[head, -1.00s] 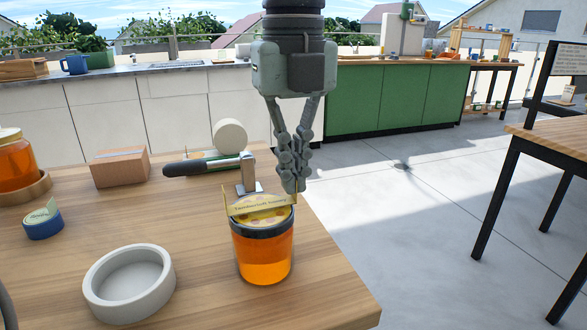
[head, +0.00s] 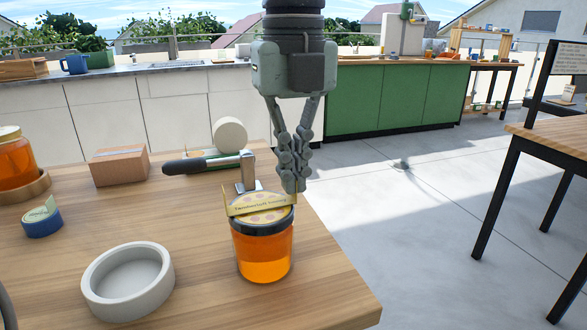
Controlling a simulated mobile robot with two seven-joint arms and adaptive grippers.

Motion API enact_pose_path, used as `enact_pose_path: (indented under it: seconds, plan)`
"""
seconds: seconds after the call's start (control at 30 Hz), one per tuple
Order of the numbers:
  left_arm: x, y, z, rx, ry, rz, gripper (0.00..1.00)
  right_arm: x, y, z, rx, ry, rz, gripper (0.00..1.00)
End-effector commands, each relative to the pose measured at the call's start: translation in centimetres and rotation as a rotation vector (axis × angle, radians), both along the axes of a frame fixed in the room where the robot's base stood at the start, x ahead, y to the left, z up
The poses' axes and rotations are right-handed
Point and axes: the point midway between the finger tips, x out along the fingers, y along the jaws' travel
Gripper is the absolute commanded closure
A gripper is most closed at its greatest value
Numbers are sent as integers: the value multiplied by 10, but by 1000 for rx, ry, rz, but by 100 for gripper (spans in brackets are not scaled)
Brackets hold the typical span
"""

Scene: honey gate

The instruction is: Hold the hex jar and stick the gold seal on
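A honey jar (head: 264,258) with a dark lid and amber contents stands upright near the table's front right corner. I cannot tell if its body is six-sided. A gold seal strip (head: 258,206) with printed words lies across the lid top, its left end bent up. My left gripper (head: 292,188) points down from above, its fingers drawn together at the strip's right end. It looks shut on that end, though the contact is partly hidden. My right gripper is not in view.
Another honey jar (head: 14,163) sits in a wooden ring at the left. A white round dish (head: 128,305), a blue tape roll (head: 42,224), a cardboard box (head: 119,166) and a dark-handled tool (head: 195,164) are on the table. Free floor lies right of the table.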

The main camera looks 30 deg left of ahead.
Motion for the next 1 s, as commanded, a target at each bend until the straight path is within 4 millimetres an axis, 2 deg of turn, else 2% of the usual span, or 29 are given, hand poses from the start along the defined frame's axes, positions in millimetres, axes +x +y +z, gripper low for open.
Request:
enact_pose_path:
  seconds: [0.8, 1.0]
  plan:
    - [0, 0, 2, 0, 0, 0, 100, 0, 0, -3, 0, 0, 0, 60]
    - [0, 0, 2, 0, 0, 0, 74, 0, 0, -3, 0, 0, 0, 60]
